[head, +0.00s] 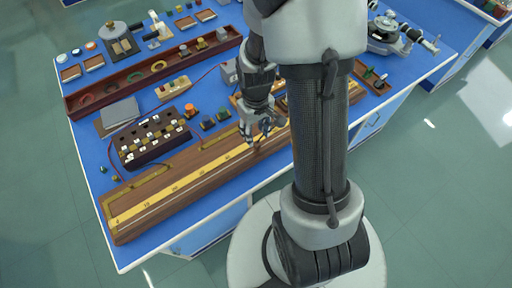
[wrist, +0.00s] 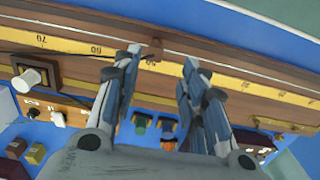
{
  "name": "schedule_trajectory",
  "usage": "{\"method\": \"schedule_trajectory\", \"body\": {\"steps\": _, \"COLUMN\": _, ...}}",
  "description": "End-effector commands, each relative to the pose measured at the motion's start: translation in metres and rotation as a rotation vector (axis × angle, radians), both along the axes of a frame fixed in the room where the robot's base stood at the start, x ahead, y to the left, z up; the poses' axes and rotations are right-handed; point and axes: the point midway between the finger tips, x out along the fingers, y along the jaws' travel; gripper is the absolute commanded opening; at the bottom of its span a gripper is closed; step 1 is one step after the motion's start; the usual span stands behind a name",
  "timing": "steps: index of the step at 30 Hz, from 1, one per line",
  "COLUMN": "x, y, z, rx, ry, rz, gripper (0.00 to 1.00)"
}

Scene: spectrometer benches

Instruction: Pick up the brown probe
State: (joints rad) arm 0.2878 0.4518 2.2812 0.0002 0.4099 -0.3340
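A small brown piece, which looks like the brown probe (wrist: 156,46), stands at the long wooden board with the yellow scale (wrist: 235,75). In the wrist view it lies between and slightly beyond my fingertips, nearer the left one, and a dark lead runs close by it. My gripper (wrist: 161,58) is open, with a clear gap between the fingers and nothing held. In the head view my gripper (head: 259,136) hangs just over the scale board (head: 185,187); the probe there is small and partly hidden by the fingers.
A dark box with several white-topped plugs (head: 150,138) stands behind the board. A long dark red tray (head: 110,88) lies farther back. The blue bench's front edge (head: 190,235) is near the board.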

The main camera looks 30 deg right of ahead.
Motion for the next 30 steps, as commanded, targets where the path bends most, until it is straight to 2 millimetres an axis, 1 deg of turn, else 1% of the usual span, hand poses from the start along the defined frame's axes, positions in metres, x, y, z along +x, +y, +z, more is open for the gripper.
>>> {"method": "schedule_trajectory", "body": {"steps": 1, "x": -0.001, "y": 0.000, "z": -0.014, "rx": 0.001, "ry": 0.003, "rz": 0.000, "gripper": 0.39}}
{"method": "schedule_trajectory", "body": {"steps": 3, "x": 0.000, "y": 0.000, "z": -0.025, "rx": 0.001, "ry": 0.002, "rz": 0.000, "gripper": 0.39}}
{"method": "schedule_trajectory", "body": {"steps": 6, "x": 0.000, "y": 0.000, "z": -0.035, "rx": 0.000, "ry": 0.001, "rz": 0.000, "gripper": 0.39}}
{"method": "schedule_trajectory", "body": {"steps": 11, "x": 0.000, "y": -0.001, "z": -0.042, "rx": 0.000, "ry": -0.001, "rz": 0.000, "gripper": 0.39}}
{"method": "schedule_trajectory", "body": {"steps": 14, "x": 0.001, "y": -0.002, "z": -0.049, "rx": 0.000, "ry": 0.000, "rz": -0.001, "gripper": 0.39}}
{"method": "schedule_trajectory", "body": {"steps": 19, "x": 0.003, "y": -0.008, "z": -0.075, "rx": 0.000, "ry": 0.001, "rz": 0.000, "gripper": 0.39}}
{"method": "schedule_trajectory", "body": {"steps": 21, "x": 0.003, "y": -0.007, "z": -0.085, "rx": 0.001, "ry": 0.001, "rz": 0.001, "gripper": 0.39}}
{"method": "schedule_trajectory", "body": {"steps": 24, "x": 0.003, "y": -0.007, "z": -0.092, "rx": 0.000, "ry": 0.000, "rz": 0.001, "gripper": 0.39}}
{"method": "schedule_trajectory", "body": {"steps": 30, "x": 0.004, "y": -0.007, "z": -0.091, "rx": 0.000, "ry": -0.001, "rz": 0.000, "gripper": 0.39}}
